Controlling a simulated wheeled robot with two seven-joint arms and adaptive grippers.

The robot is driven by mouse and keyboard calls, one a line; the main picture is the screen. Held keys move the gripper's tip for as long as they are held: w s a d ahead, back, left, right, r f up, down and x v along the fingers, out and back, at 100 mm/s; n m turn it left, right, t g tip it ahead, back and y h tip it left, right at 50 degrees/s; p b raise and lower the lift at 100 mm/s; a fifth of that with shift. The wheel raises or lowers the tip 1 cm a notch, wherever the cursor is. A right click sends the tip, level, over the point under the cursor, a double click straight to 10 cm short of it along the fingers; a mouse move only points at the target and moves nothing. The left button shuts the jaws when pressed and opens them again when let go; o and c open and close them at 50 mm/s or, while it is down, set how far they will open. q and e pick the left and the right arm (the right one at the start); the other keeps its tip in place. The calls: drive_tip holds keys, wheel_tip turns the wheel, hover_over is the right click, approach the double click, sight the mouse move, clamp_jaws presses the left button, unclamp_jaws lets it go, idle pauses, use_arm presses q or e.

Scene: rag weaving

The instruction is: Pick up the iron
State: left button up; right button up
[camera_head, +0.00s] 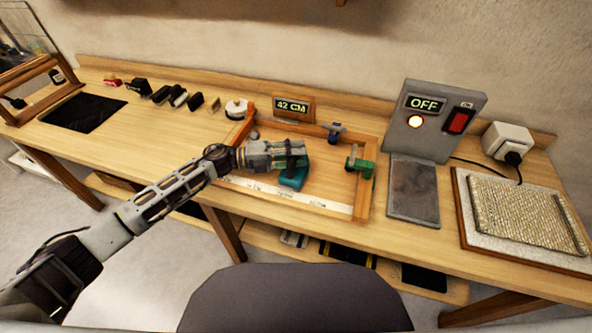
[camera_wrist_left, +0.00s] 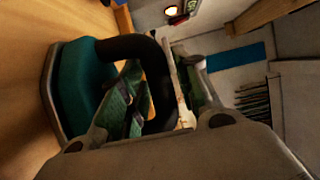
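The iron (camera_head: 293,176) has a teal body and stands on the table inside a wooden frame. In the left wrist view its teal body (camera_wrist_left: 80,85) is at the left, with a black looped handle (camera_wrist_left: 160,75). My left gripper (camera_head: 290,152) is at the iron's handle. In the left wrist view the fingers (camera_wrist_left: 168,95) straddle the handle, one inside the loop and one outside, with a gap showing on the outer side. The gripper looks open. The handle is mostly hidden in the head view. My right gripper is not in view.
The wooden frame (camera_head: 364,195) with a green clamp (camera_head: 360,165) surrounds the iron. Right of it are a grey control box (camera_head: 432,125) reading OFF, a grey plate (camera_head: 414,190) and a woven mat (camera_head: 525,213). Several small dark items line the back left. A black mat (camera_head: 83,112) lies left.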

use_arm(q)
clamp_jaws()
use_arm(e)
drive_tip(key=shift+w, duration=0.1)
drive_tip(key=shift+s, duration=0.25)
use_arm(q)
drive_tip(key=shift+r, duration=0.2)
drive_tip(key=shift+r, duration=0.65)
wheel_tip(320, 180, up, 7)
drive_tip(key=shift+f+p, duration=0.2)
drive_tip(key=shift+p, duration=0.2)
drive_tip(key=shift+r, duration=0.9)
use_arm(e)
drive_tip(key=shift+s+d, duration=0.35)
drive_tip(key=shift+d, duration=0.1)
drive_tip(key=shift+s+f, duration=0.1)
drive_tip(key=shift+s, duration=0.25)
